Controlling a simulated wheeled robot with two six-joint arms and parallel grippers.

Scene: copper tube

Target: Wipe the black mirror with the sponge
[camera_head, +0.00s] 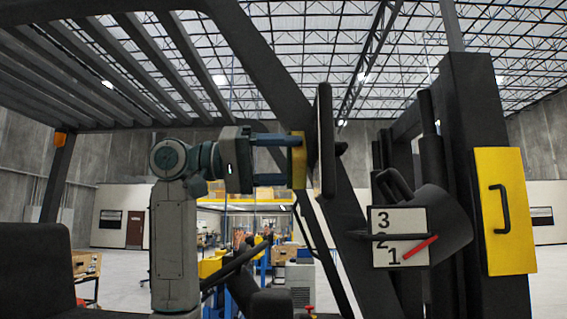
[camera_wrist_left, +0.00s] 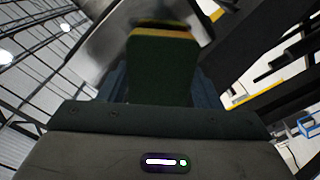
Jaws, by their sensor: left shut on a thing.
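The black mirror (camera_head: 326,140) stands upright, seen nearly edge-on, in the middle of the head view. My left gripper (camera_head: 287,160) comes in from the left and is shut on the sponge (camera_head: 299,161), which has a yellow face in the head view. The sponge is close to the mirror's left side; I cannot tell if it touches. In the left wrist view the sponge (camera_wrist_left: 160,72) is dark green with a yellow edge, between the fingers, with the grey mirror face (camera_wrist_left: 105,48) behind it. My right gripper is not in view.
Dark frame bars and a slatted roof (camera_head: 110,60) surround the mirror. To the right are a lever unit with a numbered plate (camera_head: 399,237) and red pointer, and a yellow panel (camera_head: 503,211) with a black handle on a dark post. A dark seat (camera_head: 38,265) is at lower left.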

